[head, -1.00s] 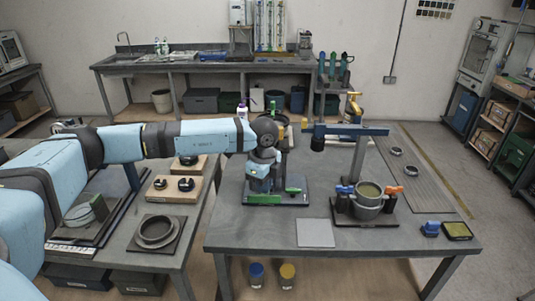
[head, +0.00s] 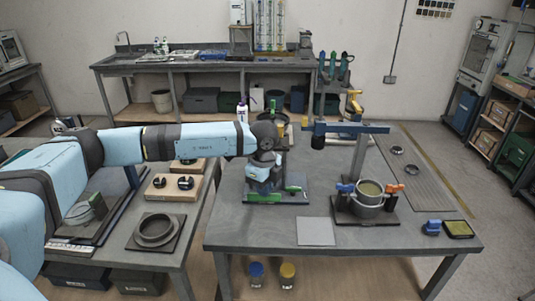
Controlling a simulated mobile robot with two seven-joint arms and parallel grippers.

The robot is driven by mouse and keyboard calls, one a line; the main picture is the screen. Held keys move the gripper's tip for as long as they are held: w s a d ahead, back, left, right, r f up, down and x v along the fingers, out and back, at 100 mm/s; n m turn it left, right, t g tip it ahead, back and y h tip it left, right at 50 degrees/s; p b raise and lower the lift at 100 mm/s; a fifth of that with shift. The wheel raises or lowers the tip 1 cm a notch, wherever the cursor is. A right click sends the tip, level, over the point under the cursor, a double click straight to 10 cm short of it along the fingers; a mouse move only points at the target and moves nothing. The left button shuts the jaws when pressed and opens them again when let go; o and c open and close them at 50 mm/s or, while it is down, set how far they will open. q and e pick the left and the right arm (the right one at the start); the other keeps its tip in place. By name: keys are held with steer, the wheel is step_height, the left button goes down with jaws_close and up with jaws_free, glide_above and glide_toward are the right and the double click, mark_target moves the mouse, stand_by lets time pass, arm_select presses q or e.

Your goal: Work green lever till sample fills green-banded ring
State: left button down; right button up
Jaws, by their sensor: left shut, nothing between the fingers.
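My left gripper (head: 262,186) points down over a dark base plate (head: 300,198) on the near table's left half. It is shut, and my wrist hides most of the device there. Green parts show on this plate: a low green block (head: 262,198) at the front left and a short green piece (head: 293,189) to the right. I cannot tell which is the lever, whether my gripper touches it, or how full the green-banded ring is. The ring and sample are not clearly visible. My right gripper is not in view.
A cup-shaped vessel (head: 368,208) with blue and orange clamps stands to the right, beneath a blue beam (head: 350,128) on a post. A flat grey plate (head: 315,232) lies at the front. A blue block and a yellow-topped tray (head: 458,229) lie at the right edge.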

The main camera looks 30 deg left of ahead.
arm_select(q)
steer(key=shift+s+d+f+b, duration=0.15)
steer(key=shift+f+b, duration=0.35)
steer(key=shift+f, duration=0.5)
step_height(320, 180, down, 6)
steer(key=b, duration=0.3)
steer(key=shift+s+d+f, duration=0.15)
steer(key=shift+s, duration=0.25)
steer(key=r+p, duration=0.2)
steer(key=r, duration=0.2)
steer(key=w+r+p, duration=0.1)
steer(key=r+p, duration=0.2)
steer(key=r, duration=0.2)
steer(key=a+r+p, duration=0.1)
steer(key=r+p, duration=0.1)
steer(key=r, duration=0.3)
steer(key=shift+w+r+p, duration=0.25)
steer(key=shift+w+p, duration=0.1)
